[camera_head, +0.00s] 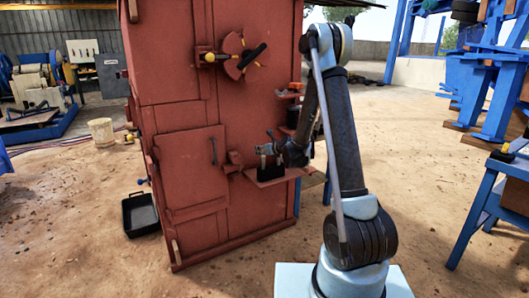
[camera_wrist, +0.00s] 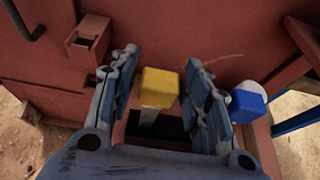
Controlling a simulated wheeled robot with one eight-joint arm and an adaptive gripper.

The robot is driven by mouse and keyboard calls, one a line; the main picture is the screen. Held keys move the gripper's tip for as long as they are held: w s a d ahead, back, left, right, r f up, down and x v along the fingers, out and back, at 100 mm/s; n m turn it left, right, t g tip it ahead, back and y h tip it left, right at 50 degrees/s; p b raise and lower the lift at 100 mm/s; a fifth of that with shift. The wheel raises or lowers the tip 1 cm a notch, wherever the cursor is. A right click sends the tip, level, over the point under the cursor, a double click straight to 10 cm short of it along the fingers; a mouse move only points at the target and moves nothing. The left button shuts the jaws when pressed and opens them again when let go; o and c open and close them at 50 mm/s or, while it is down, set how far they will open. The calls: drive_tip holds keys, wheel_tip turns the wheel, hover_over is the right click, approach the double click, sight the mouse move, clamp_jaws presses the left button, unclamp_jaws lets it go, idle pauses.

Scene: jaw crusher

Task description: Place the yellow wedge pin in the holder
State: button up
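The yellow wedge pin shows in the wrist view as a yellow block head (camera_wrist: 160,86) with a grey shaft below it. The shaft reaches down toward a dark holder (camera_wrist: 172,130); how deep it sits cannot be told. My gripper (camera_wrist: 163,98) has its two fingers apart on either side of the yellow head, with narrow gaps showing. In the head view my gripper (camera_head: 268,146) is low over a small shelf on the red machine's right side. The black holder (camera_head: 264,163) stands on that shelf, and the pin cannot be made out there.
The red machine (camera_head: 190,120) has a wheel with a black lever (camera_head: 252,57) and a yellow-ended handle (camera_head: 209,57). A blue-headed object (camera_wrist: 248,102) is right of my gripper. A black bin (camera_head: 141,214) lies on the ground. A blue table (camera_head: 490,195) stands right.

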idle(0.3)
drive_tip(key=s+d+r+n+g+h, duration=0.1)
drive_tip(key=s+d+r+n, duration=0.25)
drive_tip(key=s, duration=0.25)
drive_tip(key=s+d+r+n+g, duration=0.1)
drive_tip(key=s+d+r+n, duration=0.2)
drive_tip(key=s, duration=0.4)
drive_tip(key=s+d+r+n+g+h, duration=0.1)
drive_tip(key=s+d+n, duration=0.2)
drive_tip(key=s+d, duration=0.25)
drive_tip(key=s+d+f+n+g+h, duration=0.1)
drive_tip(key=s+d+n, duration=0.4)
drive_tip(key=s, duration=0.6)
drive_tip(key=s+d+f+n+g+h, duration=0.2)
drive_tip(key=s+d+n, duration=0.3)
drive_tip(key=s+n, duration=0.3)
drive_tip(key=s+d+f+n+g+h, duration=0.2)
drive_tip(key=s+d+n, duration=0.4)
drive_tip(key=s, duration=0.9)
drive_tip(key=shift+s+f+n+g+h, duration=0.15)
drive_tip(key=shift+f+n+g+h, duration=0.15)
drive_tip(key=shift+n+g, duration=0.2)
drive_tip(key=shift+d, duration=0.1)
drive_tip(key=shift+w+f, duration=0.15)
drive_tip(key=shift+w, duration=0.25)
